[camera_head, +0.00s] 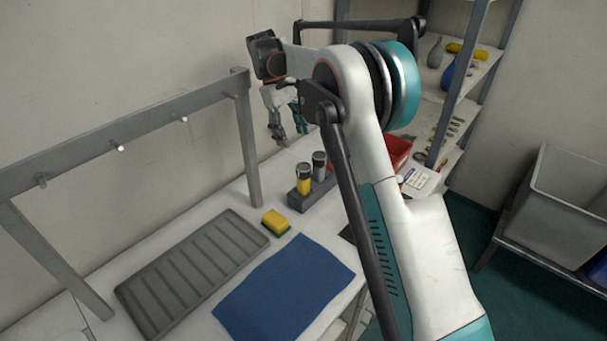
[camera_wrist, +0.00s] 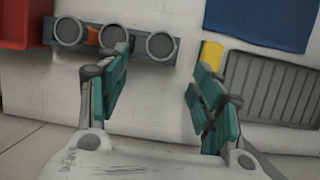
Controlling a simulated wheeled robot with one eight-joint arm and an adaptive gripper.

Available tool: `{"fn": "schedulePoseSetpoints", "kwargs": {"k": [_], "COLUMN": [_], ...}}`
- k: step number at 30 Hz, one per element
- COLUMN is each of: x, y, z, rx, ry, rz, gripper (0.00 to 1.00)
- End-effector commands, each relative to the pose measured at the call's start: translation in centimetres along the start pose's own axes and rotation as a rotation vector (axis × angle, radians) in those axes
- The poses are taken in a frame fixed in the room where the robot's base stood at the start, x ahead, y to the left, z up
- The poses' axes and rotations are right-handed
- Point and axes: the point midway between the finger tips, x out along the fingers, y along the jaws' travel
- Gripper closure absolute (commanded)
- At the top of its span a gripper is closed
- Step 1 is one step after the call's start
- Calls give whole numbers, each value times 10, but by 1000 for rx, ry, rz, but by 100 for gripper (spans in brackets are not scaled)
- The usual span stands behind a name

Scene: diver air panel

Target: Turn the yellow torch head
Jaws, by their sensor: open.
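The yellow torch (camera_head: 303,181) stands upright with a dark head in a dark grey holder (camera_head: 297,203) on the bench. A grey torch (camera_head: 319,165) stands beside it. In the wrist view the holder (camera_wrist: 86,40) shows several round grey torch ends from above. The one nearest the sponge (camera_wrist: 160,46) seems to be the yellow torch; its yellow body is hidden there. My gripper (camera_head: 292,137) is open and empty, above and behind the holder, apart from the torches. In the wrist view the parted fingers of my gripper (camera_wrist: 161,75) show below the holder.
A yellow sponge (camera_head: 275,222) lies in front of the holder. A grey ribbed tray (camera_head: 192,272) and blue mat (camera_head: 285,290) lie nearer. A metal rail frame (camera_head: 130,125) stands at the left. A red bin (camera_head: 398,150) and shelves (camera_head: 470,80) are beyond my arm.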

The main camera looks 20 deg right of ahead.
Motion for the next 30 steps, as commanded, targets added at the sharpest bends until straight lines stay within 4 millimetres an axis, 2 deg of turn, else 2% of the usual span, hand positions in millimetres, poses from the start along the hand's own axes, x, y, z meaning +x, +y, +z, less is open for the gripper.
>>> {"fn": "schedulePoseSetpoints", "kwargs": {"k": [8, 18, 24, 30], "x": [-2, -4, -5, -1], "y": [6, 9, 8, 8], "z": [17, 39, 46, 46], "rx": [557, 1292, 1555, 1625], "ry": [111, 211, 226, 228], "rz": [-58, -225, -308, -332], "gripper": [40, 40, 40, 40]}}
